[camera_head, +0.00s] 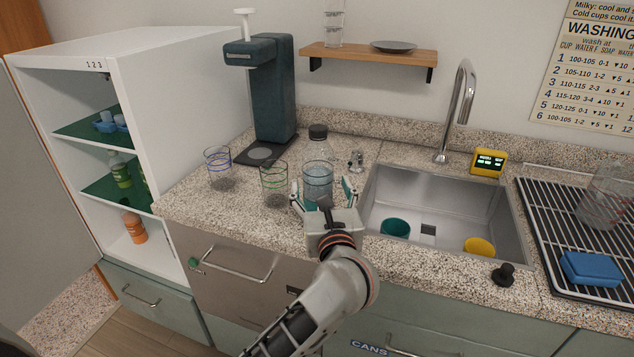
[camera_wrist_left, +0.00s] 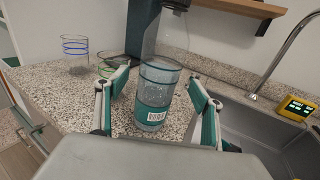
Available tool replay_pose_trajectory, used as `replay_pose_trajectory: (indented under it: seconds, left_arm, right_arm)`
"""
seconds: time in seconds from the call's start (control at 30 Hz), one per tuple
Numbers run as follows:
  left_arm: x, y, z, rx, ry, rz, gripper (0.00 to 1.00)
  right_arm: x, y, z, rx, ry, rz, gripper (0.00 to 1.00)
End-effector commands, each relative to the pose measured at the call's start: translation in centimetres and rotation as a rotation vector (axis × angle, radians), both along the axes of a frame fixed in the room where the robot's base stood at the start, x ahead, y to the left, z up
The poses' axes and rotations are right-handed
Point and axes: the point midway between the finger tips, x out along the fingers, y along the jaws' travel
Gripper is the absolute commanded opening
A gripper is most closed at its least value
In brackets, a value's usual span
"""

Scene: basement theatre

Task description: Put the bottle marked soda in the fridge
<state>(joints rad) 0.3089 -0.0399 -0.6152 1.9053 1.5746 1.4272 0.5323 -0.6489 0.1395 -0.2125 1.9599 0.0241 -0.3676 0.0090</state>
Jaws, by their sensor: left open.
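A clear bottle (camera_head: 318,155) with a dark cap stands upright on the granite counter, left of the sink. In the left wrist view the bottle (camera_wrist_left: 155,98) shows teal bands and a barcode; I cannot read the word soda on it. My left gripper (camera_head: 323,193) is open, with one finger on each side of the bottle; I cannot tell whether they touch it. The fingers also flank it in the left wrist view (camera_wrist_left: 162,105). A white open-fronted cabinet (camera_head: 190,115) at left, perhaps the fridge, holds green bottles and an orange bottle on its shelves. My right gripper is not in view.
Striped glasses (camera_head: 219,165) (camera_head: 273,181) stand close left of the bottle. A dark teal drink machine (camera_head: 273,90) stands behind. The sink (camera_head: 440,205) with its tap lies to the right, then a drying rack (camera_head: 560,215). A wooden shelf (camera_head: 368,54) hangs above.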

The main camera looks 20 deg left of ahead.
Motion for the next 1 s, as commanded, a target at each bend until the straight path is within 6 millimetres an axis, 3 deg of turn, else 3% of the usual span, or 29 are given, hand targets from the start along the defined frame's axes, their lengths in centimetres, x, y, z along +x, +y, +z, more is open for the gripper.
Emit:
replay_pose_trajectory:
  seconds: [0.3, 0.6, 0.67, 0.83, 0.9, 1.0]
  left_arm:
    - [3.8, 1.9, 0.7, 0.004, -0.001, 0.001, 0.67]
    - [4.2, 2.1, 0.6, 0.002, 0.000, 0.001, 0.67]
    - [4.2, 2.1, 0.6, 0.003, -0.001, 0.001, 0.54]
    - [4.2, 2.1, 0.6, 0.003, -0.001, 0.001, 0.10]
    - [4.2, 2.1, 0.8, 0.003, -0.005, 0.001, 0.05]
    - [4.2, 2.1, 0.8, 0.003, -0.004, 0.001, 0.05]
  right_arm:
    - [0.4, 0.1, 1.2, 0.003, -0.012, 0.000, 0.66]
    - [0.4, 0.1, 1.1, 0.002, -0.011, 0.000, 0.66]
    - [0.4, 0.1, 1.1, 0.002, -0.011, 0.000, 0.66]
    - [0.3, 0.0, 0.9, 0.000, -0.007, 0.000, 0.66]
    - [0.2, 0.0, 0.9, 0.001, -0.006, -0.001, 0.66]
    - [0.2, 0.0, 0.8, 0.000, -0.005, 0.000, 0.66]
